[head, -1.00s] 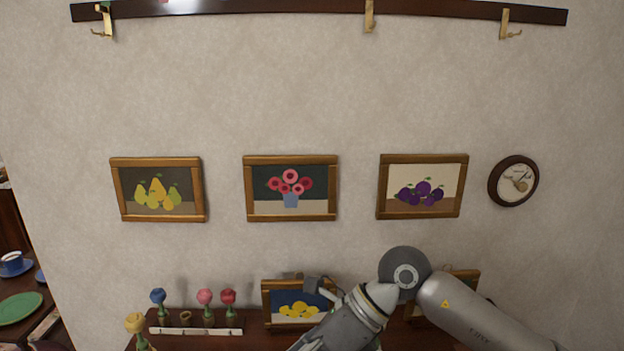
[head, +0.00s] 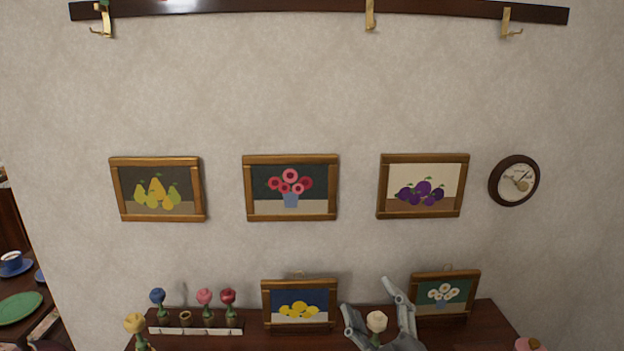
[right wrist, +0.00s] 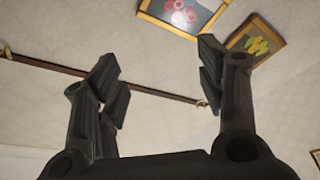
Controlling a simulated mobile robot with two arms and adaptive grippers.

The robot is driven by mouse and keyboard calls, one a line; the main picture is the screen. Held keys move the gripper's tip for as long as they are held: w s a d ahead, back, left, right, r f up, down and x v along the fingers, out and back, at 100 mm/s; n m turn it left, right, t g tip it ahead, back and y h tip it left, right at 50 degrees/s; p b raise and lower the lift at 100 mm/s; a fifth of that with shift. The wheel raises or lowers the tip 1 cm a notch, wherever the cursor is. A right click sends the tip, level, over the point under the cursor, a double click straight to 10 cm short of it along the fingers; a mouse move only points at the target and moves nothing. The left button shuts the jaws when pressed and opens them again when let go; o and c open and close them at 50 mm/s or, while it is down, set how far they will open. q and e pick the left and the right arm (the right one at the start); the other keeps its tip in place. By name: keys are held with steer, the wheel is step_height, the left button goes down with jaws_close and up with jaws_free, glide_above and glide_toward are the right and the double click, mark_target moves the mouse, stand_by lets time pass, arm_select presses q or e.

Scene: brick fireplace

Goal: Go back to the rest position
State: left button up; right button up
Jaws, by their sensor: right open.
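My right gripper (head: 372,306) is low in the head view, above the dark wooden cabinet top (head: 490,318), with its two fingers spread wide. It is open and empty. A white flower (head: 377,321) shows between its fingers in the head view; I cannot tell how far it is from them. In the right wrist view the open fingers (right wrist: 155,85) frame bare wall, with nothing between them but part of the dark rail (right wrist: 150,90). My left gripper does not show.
Framed pictures of lemons (head: 298,327) and daisies (head: 467,312) stand on the cabinet, beside a white flower rack (head: 195,331). Pears (head: 157,217), red flowers (head: 290,217), plums (head: 420,216) and a clock (head: 513,181) hang on the wall. The upper wall is clear of my arm.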

steer(key=s+d+f+m+g+h, duration=0.3)
steer(key=s+d+f+g, duration=0.15)
steer(key=f, duration=0.55)
steer(key=s+d+f+m+g+h, duration=0.2)
steer(key=s+d+f+m+g, duration=0.3)
steer(key=f, duration=0.5)
steer(key=s+f+g, duration=0.3)
steer(key=s+f, duration=0.2)
steer(key=s, duration=0.4)
steer(key=s+f+g, duration=0.4)
steer(key=s+f, duration=0.1)
steer(key=s, duration=0.4)
step_height(320, 180, down, 26)
steer(key=s+g, duration=0.1)
steer(key=s+d+f, duration=0.1)
steer(key=s+f, duration=0.7)
steer(key=s+d+f+g+b, duration=0.1)
steer(key=s+d+f, duration=0.1)
steer(key=s+f, duration=0.6)
steer(key=shift+s+d+f, duration=0.25)
steer(key=shift+s+f, duration=0.05)
steer(key=shift+s, duration=0.05)
